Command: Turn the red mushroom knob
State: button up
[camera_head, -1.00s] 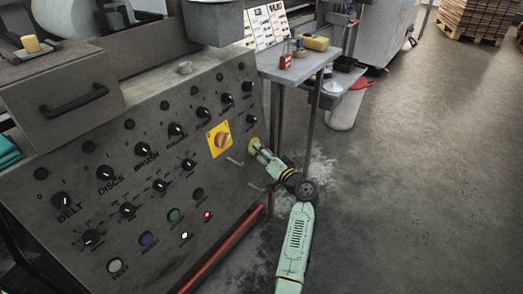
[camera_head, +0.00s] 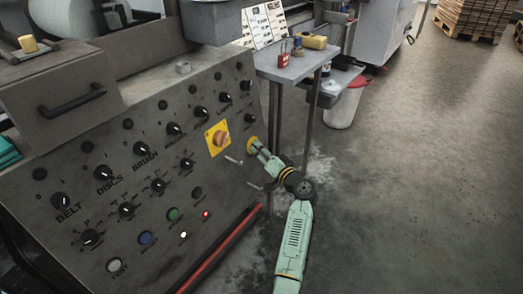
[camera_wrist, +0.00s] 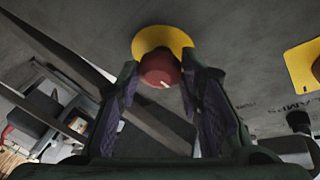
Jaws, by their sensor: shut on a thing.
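The red mushroom knob (camera_wrist: 160,68) shows in the wrist view in front of a round yellow plate (camera_wrist: 150,38) on the grey panel. A short white mark shows on the knob's face. My gripper (camera_wrist: 162,78) is shut on the knob, with one dark finger on its left and one on its right. In the head view, my gripper (camera_head: 256,148) reaches the panel's right edge at the yellow plate (camera_head: 252,142). There the knob is hidden behind my gripper.
The control panel (camera_head: 150,225) carries several black knobs and lit buttons. A yellow square with an orange switch (camera_head: 219,139) sits left of my gripper. A small grey table (camera_head: 290,66) stands behind it. A red rail (camera_head: 225,245) runs below the panel. Floor on the right is clear.

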jog(key=shift+r, duration=0.2)
jog(key=m+p, duration=0.2)
jog(key=p, duration=0.1)
jog(key=m+g+h+p, duration=0.1)
jog(key=m+p, duration=0.1)
jog(key=p, duration=0.1)
jog(key=m+p, duration=0.2)
jog(key=p, duration=0.1)
jog(key=shift+r+m+g+h, duration=0.25)
jog(key=shift+m+g+h, duration=0.05)
jog(key=shift+g+h, duration=0.1)
jog(key=shift+f, duration=0.1)
jog(key=o, duration=1.2)
jog(key=shift+c, duration=0.2)
